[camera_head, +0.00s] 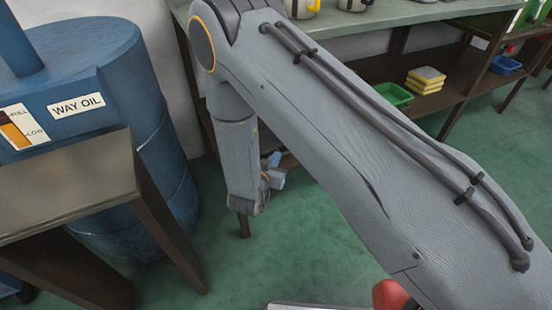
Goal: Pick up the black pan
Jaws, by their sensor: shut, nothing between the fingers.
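I see no black pan in the head view. My arm crosses the picture from the lower right to an elbow at the upper left, and its forearm hangs down from there. The wrist end of my arm shows small, in front of the bench's shelf. I cannot make out gripper fingers there.
A blue drum (160,120) labelled WAY OIL stands left, behind a brown table (70,180). A long bench (385,38) holds metal containers (300,8). Its lower shelf has a green tray (394,95), yellow blocks (426,79) and a blue bin (505,65).

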